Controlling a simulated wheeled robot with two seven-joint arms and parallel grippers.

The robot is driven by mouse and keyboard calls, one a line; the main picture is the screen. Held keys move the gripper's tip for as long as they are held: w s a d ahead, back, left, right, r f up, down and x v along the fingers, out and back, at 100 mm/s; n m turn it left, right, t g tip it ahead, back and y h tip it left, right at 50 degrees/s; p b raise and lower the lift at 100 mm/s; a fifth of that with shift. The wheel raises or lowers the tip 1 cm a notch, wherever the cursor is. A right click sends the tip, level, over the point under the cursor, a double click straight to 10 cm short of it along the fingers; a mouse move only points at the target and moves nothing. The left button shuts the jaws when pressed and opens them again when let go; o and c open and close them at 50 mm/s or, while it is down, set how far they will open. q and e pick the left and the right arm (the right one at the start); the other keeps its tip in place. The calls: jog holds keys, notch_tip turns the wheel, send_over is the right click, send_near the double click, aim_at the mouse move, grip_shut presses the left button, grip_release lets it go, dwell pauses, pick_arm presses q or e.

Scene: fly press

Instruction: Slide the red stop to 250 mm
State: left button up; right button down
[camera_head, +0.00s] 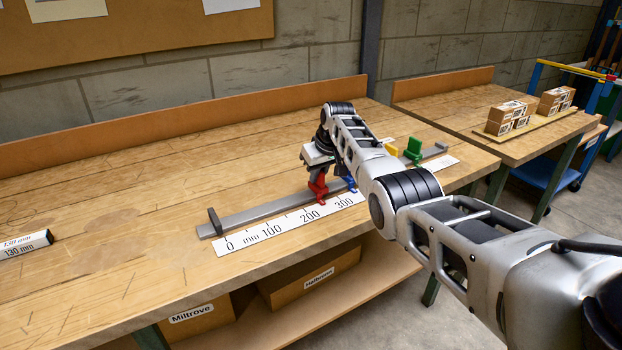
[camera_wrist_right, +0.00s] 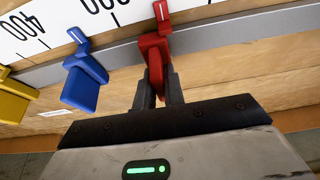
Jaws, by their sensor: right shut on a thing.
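The red stop (camera_head: 318,188) sits on the grey rail (camera_head: 262,210) along the white millimetre scale (camera_head: 290,225). Its pointer stands between the 200 and 300 marks; I cannot read the exact value. My right gripper (camera_head: 318,172) is shut on the red stop from above and behind. The right wrist view also shows the red stop (camera_wrist_right: 154,45) between the fingers of my right gripper (camera_wrist_right: 159,88), its pointer a little to the right of the 300 figure. My left gripper is not in view.
The blue stop (camera_wrist_right: 82,85) is close to the red one, between 300 and 400. A yellow stop (camera_wrist_right: 14,100) and a green stop (camera_head: 413,150) are farther along. A 130 mm block (camera_head: 25,245) lies at the left. A second bench (camera_head: 460,112) holds small boxes.

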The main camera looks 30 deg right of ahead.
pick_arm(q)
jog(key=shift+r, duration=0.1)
pick_arm(e)
jog(key=c, duration=1.6)
grip_release()
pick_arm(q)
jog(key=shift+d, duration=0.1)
pick_arm(e)
jog(key=shift+o, duration=0.6)
jog(key=shift+s+r+p, duration=0.2)
jog(key=shift+r+p, duration=0.1)
jog(key=shift+r, duration=0.35)
pick_arm(q)
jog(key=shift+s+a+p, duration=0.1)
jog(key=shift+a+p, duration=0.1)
jog(key=shift+p, duration=0.1)
pick_arm(e)
jog(key=v, duration=1.4)
jog(key=shift+s+r, duration=0.25)
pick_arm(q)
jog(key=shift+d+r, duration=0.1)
